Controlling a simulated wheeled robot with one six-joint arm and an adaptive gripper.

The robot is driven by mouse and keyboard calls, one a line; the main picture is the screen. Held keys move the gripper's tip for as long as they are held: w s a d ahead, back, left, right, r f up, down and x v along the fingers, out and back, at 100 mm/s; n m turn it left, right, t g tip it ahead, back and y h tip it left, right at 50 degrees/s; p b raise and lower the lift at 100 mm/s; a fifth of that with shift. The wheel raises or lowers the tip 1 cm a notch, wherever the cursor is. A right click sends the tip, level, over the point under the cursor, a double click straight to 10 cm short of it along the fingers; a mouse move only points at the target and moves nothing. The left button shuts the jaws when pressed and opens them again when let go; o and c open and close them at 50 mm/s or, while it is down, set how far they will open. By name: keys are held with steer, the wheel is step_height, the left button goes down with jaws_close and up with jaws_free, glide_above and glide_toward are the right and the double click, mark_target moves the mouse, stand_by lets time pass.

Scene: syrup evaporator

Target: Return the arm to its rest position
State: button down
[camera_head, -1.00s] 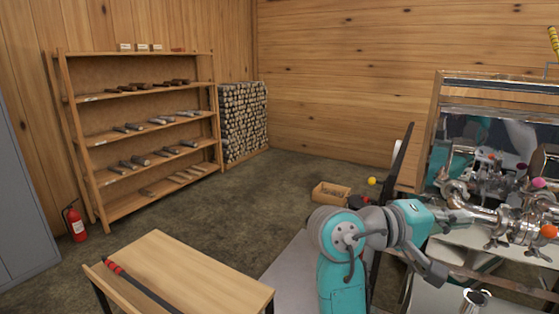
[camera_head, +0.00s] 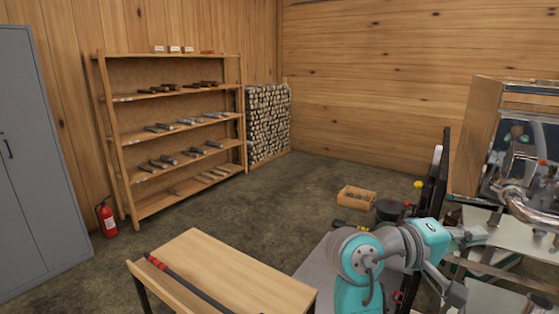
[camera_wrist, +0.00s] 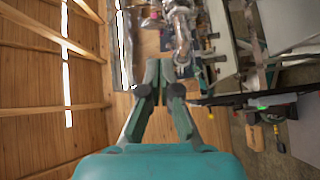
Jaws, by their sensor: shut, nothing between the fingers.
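My turquoise and grey arm is in the lower right of the head view, bent beside the metal evaporator equipment (camera_head: 515,200). In the wrist view my gripper (camera_wrist: 162,88) has its dark fingers together, with nothing between them. Beyond the fingers, bright metal pipework (camera_wrist: 182,35) shows at the top of the wrist view, apart from them as far as I can tell. In the head view I cannot make out the fingertips clearly.
A wooden bench (camera_head: 235,270) with a red-and-black rod (camera_head: 175,278) stands at the front. A small wooden box (camera_head: 356,198) lies on the floor. A tool shelf (camera_head: 175,57), stacked firewood (camera_head: 268,120), fire extinguisher (camera_head: 107,219) and grey cabinet (camera_head: 35,160) line the back and left.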

steer(key=s+a+f+n+t+y, duration=0.15)
steer(key=f+n+t+y, duration=0.3)
steer(key=f, duration=0.95)
steer(key=a+f+n+t+y, duration=0.35)
steer(key=f+t, duration=0.25)
steer(key=f, duration=0.7)
steer(key=s+a+f+t+y, duration=0.1)
steer(key=s+a+f+y, duration=0.2)
steer(key=s+f, duration=0.3)
steer(key=s+a+f+y, duration=0.2)
steer(key=s+f+y, duration=0.1)
steer(key=s+f, duration=0.35)
steer(key=s+a+r+m+y, duration=0.1)
steer(key=s+m, duration=0.3)
steer(key=s, duration=0.8)
steer(key=s+a+r+m+y, duration=0.2)
steer(key=s+a+r+m, duration=0.1)
steer(key=s, duration=1)
steer(key=shift+s+a+r+m+y, duration=0.3)
steer(key=shift+a+r+m, duration=0.1)
steer(key=shift+m, duration=0.2)
steer(key=shift+t, duration=0.25)
